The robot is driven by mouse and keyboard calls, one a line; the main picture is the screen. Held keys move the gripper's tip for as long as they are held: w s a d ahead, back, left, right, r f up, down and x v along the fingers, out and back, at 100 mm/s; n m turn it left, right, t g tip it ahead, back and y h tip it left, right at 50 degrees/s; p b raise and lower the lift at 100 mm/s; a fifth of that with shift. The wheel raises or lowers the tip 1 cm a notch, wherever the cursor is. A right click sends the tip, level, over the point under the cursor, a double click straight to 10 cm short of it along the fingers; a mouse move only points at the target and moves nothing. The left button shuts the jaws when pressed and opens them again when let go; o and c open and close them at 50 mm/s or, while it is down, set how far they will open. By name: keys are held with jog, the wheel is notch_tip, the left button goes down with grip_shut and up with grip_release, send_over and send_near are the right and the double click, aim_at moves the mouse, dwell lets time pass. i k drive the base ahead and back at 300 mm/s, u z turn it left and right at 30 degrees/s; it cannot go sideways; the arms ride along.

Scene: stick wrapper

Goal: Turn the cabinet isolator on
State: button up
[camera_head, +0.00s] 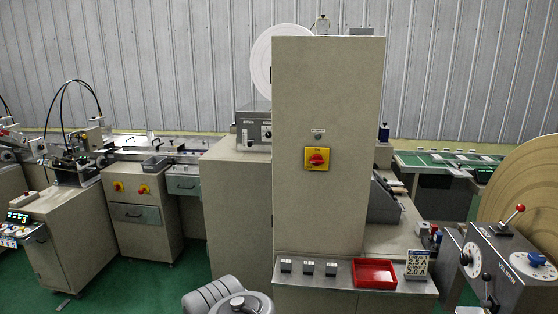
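The cabinet isolator (317,158) is a red rotary handle on a square yellow plate. It is on the front of the tall beige cabinet (330,90) in the middle of the view. The handle looks roughly level, but its exact angle and the plate's markings are too small to read. A small round grey fitting (318,136) with a label sits just above the plate. Nothing covers the isolator. My gripper is not in view; grey rounded parts at the bottom edge look like my own arm.
A steel shelf with a red tray (375,273), small switch boxes (309,267) and a sign (417,264) juts out below the cabinet front. A grey machine with a red-knobbed lever (519,209) stands at right. Lower cabinets (145,222) stand left. Green floor is open at lower left.

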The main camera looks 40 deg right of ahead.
aim_at(316, 159)
jog(key=u, duration=0.25)
jog(key=i, duration=0.7)
jog(key=z, duration=0.65)
jog(key=i, duration=0.55)
jog(key=z, duration=0.6)
